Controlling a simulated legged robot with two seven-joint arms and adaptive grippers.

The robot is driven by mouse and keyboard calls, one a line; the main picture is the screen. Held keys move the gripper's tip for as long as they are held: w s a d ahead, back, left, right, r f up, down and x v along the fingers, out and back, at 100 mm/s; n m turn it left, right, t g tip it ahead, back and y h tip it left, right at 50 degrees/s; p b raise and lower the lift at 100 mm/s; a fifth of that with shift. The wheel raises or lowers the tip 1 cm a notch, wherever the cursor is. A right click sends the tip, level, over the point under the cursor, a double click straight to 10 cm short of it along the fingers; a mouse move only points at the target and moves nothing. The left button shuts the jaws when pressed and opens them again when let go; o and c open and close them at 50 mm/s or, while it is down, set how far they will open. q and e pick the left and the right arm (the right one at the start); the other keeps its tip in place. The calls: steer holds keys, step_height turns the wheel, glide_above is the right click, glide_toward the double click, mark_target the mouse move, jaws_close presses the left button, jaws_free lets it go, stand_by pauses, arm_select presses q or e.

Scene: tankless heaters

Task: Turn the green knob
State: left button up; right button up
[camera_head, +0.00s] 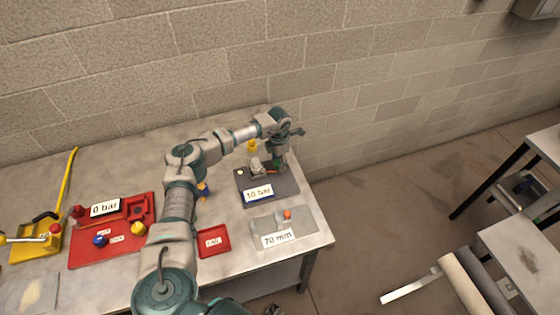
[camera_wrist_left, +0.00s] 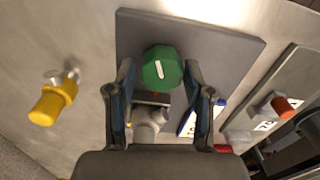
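The green knob (camera_wrist_left: 162,68), with a white mark on its face, stands on a dark grey plate (camera_wrist_left: 235,50) in the left wrist view. My left gripper (camera_wrist_left: 160,72) is open, with one finger on each side of the knob; I cannot tell whether either finger touches it. In the head view my left gripper (camera_head: 275,163) is low over the dark plate with the "10 bar" sign (camera_head: 258,193), and it mostly hides the knob. My right gripper does not show clearly in either view.
A yellow knob (camera_wrist_left: 52,102) is left of the plate in the wrist view. A grey "70 mm" plate with an orange knob (camera_head: 287,214) is nearby. A red tray (camera_head: 213,241) and red "0 bar" station (camera_head: 140,208) are left. A brick wall (camera_head: 350,60) stands behind.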

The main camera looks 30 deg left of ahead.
arm_select(q)
steer(key=shift+o, duration=0.3)
steer(key=shift+r, duration=0.1)
steer(key=shift+r, duration=0.25)
step_height(320, 180, up, 11)
steer(key=shift+a, duration=0.1)
stand_by(0.4)
